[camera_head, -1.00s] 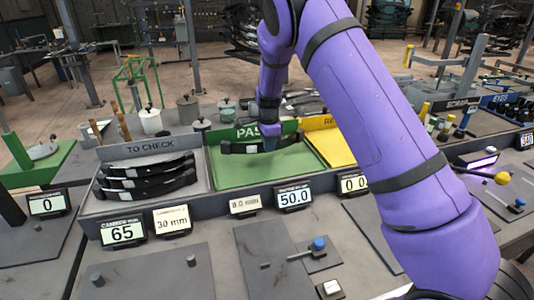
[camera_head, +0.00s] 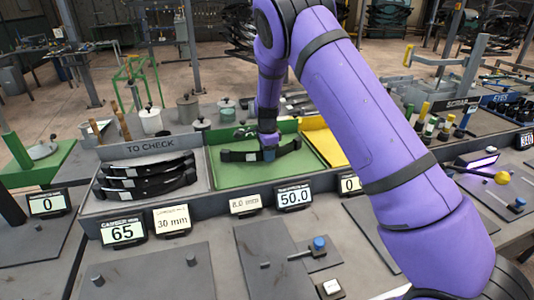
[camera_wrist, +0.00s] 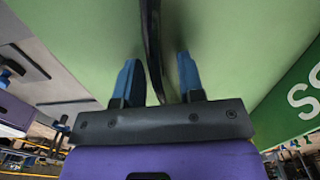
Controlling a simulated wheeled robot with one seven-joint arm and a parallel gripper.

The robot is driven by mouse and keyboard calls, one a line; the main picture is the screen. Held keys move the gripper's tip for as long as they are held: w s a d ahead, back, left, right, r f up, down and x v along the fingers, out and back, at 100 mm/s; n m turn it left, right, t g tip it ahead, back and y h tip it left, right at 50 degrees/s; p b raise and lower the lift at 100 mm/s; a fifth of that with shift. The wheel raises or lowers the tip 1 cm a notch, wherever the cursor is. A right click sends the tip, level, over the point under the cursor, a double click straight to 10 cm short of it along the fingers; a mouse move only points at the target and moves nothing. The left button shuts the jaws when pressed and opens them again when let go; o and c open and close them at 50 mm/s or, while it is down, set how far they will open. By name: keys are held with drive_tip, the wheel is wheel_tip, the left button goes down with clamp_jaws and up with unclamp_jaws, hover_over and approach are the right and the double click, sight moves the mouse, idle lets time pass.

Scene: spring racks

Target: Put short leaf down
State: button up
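The short leaf (camera_head: 240,155) is a dark, slightly curved spring strip with a pale band. It lies across the green PASS tray (camera_head: 225,176) and appears to rest on the tray floor. My gripper (camera_head: 269,153) is over the leaf's middle, pointing down. In the wrist view, my gripper (camera_wrist: 156,82) has its two blue fingers apart on either side of the leaf (camera_wrist: 153,45), with a gap on each side. The fingertips' exact height above the tray floor cannot be told.
The grey TO CHECK tray (camera_head: 204,184) at left holds several stacked dark leaves (camera_head: 150,178). A yellow tray (camera_head: 325,145) is on the right, partly behind my arm. Small displays (camera_head: 294,197) line the front edge. Tools and cylinders stand behind the trays.

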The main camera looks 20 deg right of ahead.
wheel_tip(320, 180, up, 13)
drive_tip(key=s+d+r+n+t+y, duration=0.1)
drive_tip(key=s+d+r+n, duration=0.25)
drive_tip(key=s+r, duration=0.65)
drive_tip(key=s+d+r+n+t, duration=0.15)
drive_tip(key=s+r+n, duration=0.4)
drive_tip(key=s, duration=0.55)
drive_tip(key=s+d+r+n+t, duration=0.15)
drive_tip(key=s+r+n, duration=0.35)
drive_tip(key=s, duration=0.7)
drive_tip(key=s+n+t+h, duration=0.1)
drive_tip(key=s+n, duration=0.2)
drive_tip(key=s, duration=0.9)
drive_tip(key=shift+d+f+n, duration=0.2)
drive_tip(key=shift+f+n, duration=0.1)
